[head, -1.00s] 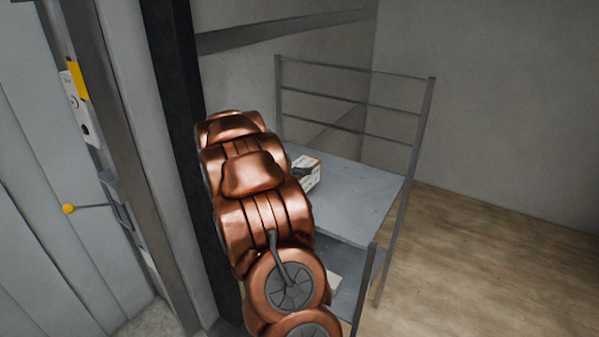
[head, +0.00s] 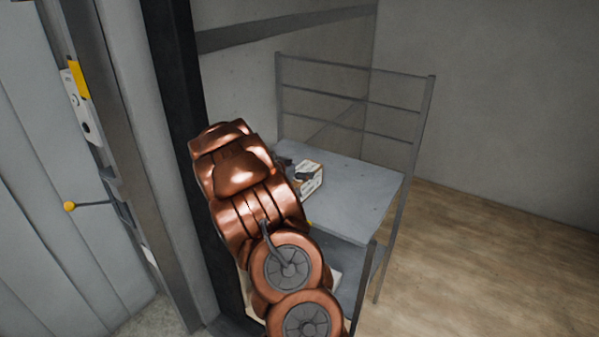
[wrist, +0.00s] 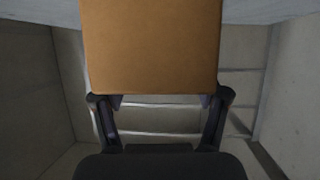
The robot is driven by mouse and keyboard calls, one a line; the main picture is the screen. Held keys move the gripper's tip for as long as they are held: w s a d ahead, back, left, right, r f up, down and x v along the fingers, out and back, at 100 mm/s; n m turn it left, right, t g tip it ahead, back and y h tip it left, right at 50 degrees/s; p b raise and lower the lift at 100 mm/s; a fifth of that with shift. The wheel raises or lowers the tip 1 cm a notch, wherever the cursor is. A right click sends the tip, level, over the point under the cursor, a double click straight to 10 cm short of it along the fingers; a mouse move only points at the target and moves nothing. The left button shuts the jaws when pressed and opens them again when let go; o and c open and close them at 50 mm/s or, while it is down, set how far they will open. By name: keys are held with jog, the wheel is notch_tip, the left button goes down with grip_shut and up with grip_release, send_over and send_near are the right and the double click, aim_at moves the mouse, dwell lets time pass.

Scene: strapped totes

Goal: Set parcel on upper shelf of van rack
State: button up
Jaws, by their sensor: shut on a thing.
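The parcel (wrist: 152,45) is a tan box that fills the top middle of the wrist view. My gripper (wrist: 161,101) is shut on it, with a dark finger at each side. In the head view, a small box with a pale face and tan edges (head: 311,183), which looks like this parcel, is at the left part of the rack's upper shelf (head: 350,203). Dark parts of my gripper show beside it; my copper arm hides the rest. I cannot tell whether the parcel touches the shelf.
The rack has thin grey posts and rails (head: 352,98) at its back. A pale item (head: 336,283) sits on the lower shelf, partly hidden by my arm. The right part of the upper shelf is clear. A dark post (head: 180,130) stands close left of my arm.

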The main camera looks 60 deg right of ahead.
jog(key=o, duration=1.8)
jog(key=shift+a+r, duration=0.1)
jog(key=shift+b+v, duration=1)
jog(key=shift+v, duration=4.9)
